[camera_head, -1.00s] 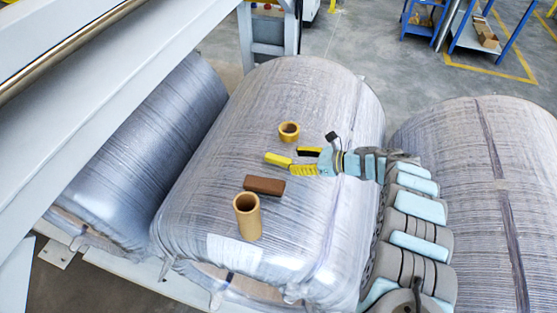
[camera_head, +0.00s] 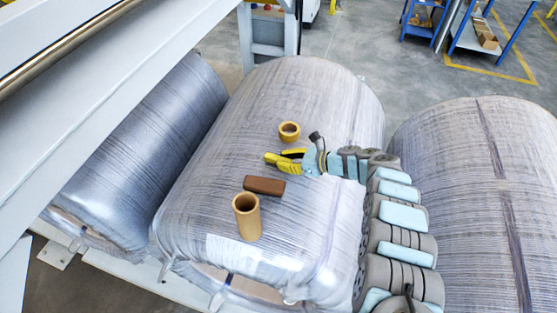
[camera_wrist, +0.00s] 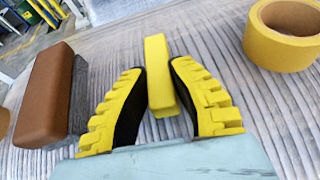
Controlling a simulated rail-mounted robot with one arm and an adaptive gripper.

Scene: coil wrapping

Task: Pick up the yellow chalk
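The yellow chalk (camera_wrist: 160,75) is a plain yellow bar in the middle of the wrist view, between the two fingers of my gripper (camera_wrist: 158,70). The black inner pads press against both its sides, and its far end sticks out past the fingertips. In the head view my gripper (camera_head: 283,160) reaches in from the right, low over the middle wrapped coil (camera_head: 230,130), its fingers drawn close together. The chalk's yellow end (camera_head: 270,158) shows at the fingertips there. I cannot tell whether the chalk still touches the coil.
A brown block (camera_head: 264,186) lies just in front of my gripper, left of it in the wrist view (camera_wrist: 45,95). A yellow tape roll (camera_head: 289,132) lies behind, right in the wrist view (camera_wrist: 285,35). Wrapped coils flank both sides.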

